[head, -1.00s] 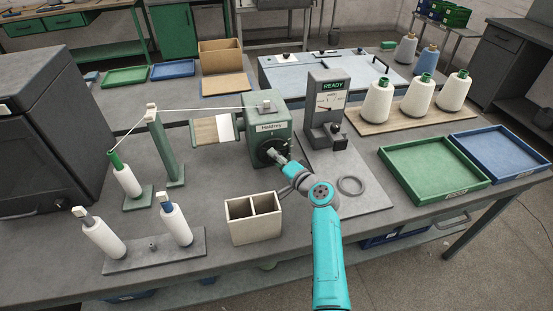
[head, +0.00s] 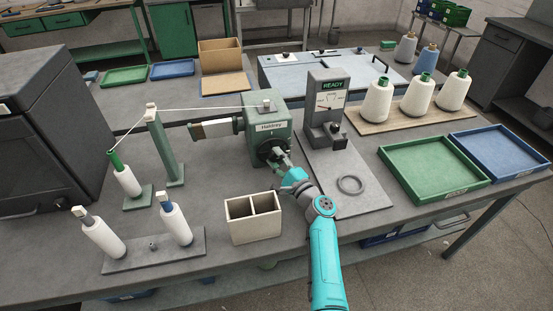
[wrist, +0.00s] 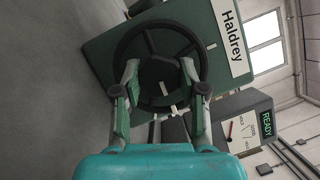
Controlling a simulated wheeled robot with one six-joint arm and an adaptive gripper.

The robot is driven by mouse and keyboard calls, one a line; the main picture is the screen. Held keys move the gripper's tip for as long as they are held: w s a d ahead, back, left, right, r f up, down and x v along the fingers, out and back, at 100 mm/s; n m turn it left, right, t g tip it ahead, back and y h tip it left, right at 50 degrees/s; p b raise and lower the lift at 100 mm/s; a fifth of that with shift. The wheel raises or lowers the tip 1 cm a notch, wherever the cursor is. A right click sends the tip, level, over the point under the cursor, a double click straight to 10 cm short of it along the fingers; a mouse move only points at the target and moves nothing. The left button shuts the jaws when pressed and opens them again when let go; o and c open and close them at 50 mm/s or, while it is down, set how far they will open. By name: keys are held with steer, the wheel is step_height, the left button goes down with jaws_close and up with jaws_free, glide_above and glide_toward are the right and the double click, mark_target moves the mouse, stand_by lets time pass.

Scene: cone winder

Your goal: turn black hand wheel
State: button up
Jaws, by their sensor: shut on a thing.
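The black hand wheel (wrist: 122,50) is on the end face of the green Haldrey machine (wrist: 95,40). In the wrist view it shows a round rim, spokes and a dark hub. My gripper (wrist: 160,76) has one finger on each side of the hub and is shut on it. In the head view my gripper (head: 279,158) covers part of the wheel (head: 262,152). White yarn runs from the machine top over the green post (head: 165,150) to a green-tipped bobbin (head: 125,176).
A grey gauge stand (head: 326,105) reading READY is close right of my gripper. A two-part box (head: 253,233) stands in front. A grey ring (head: 351,185) lies on the plate at right. Green (head: 430,190) and blue (head: 520,165) trays are farther right.

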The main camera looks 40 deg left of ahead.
steer(key=shift+f, duration=0.1)
stand_by(0.5)
steer(key=o, duration=1.1)
steer(key=shift+o, duration=0.2)
step_height(320, 180, up, 9)
steer(key=shift+w+r, duration=0.1)
steer(key=shift+d+r, duration=0.15)
steer(key=shift+r, duration=0.4)
